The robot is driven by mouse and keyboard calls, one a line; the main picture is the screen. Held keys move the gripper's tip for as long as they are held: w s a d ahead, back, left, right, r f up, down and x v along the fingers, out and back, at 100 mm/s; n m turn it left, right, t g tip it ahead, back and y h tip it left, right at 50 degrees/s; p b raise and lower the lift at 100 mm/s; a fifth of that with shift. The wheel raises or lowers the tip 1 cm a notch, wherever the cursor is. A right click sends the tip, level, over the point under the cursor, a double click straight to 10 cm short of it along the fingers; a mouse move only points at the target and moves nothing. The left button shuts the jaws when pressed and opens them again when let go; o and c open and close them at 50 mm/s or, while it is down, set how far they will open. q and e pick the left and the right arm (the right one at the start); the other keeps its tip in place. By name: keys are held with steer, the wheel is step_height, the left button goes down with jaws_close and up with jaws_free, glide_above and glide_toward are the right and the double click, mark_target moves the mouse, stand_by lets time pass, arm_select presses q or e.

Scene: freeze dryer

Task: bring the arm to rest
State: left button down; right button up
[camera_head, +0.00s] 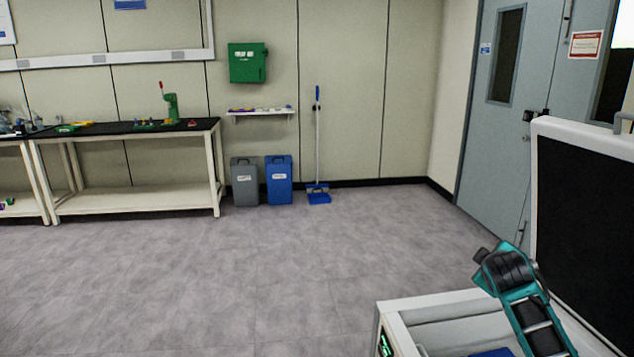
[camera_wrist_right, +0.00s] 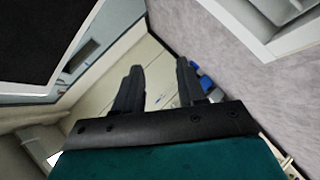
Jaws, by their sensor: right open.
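My right arm (camera_head: 520,300), teal and black, reaches up from the lower right of the head view, over a white open-topped machine (camera_head: 390,322), probably the freeze dryer. In the right wrist view my right gripper (camera_wrist_right: 158,82) shows two dark fingers spread apart with nothing between them. In the head view its fingertips cannot be made out. My left arm and gripper are in neither view.
A raised white-framed black panel (camera_head: 590,215) stands close right of my right arm and also fills the wrist view's upper left (camera_wrist_right: 45,35). A black-topped bench (camera_head: 110,130), a grey bin (camera_head: 244,185) and a blue bin (camera_head: 279,183) line the far wall. The middle floor is clear.

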steer(key=s+a+f+y, duration=0.2)
steer(key=s+a+f, duration=0.4)
steer(key=f, duration=0.2)
steer(key=s+a+f+y, duration=0.2)
steer(key=s+a+f, duration=0.35)
steer(key=f, duration=0.25)
steer(key=s+a+f+m+y, duration=0.1)
steer(key=s+a+f, duration=0.1)
steer(key=s, duration=0.4)
steer(key=s+a+f+m+y, duration=0.1)
steer(key=s+a+f+y, duration=0.1)
steer(key=s+a, duration=0.3)
steer(key=s+a+f+m+y, duration=0.1)
steer(key=s+a, duration=0.3)
steer(key=s, duration=0.5)
steer(key=shift+a+f+m, duration=0.2)
steer(key=shift+f+m, duration=0.4)
steer(key=shift+f, duration=0.2)
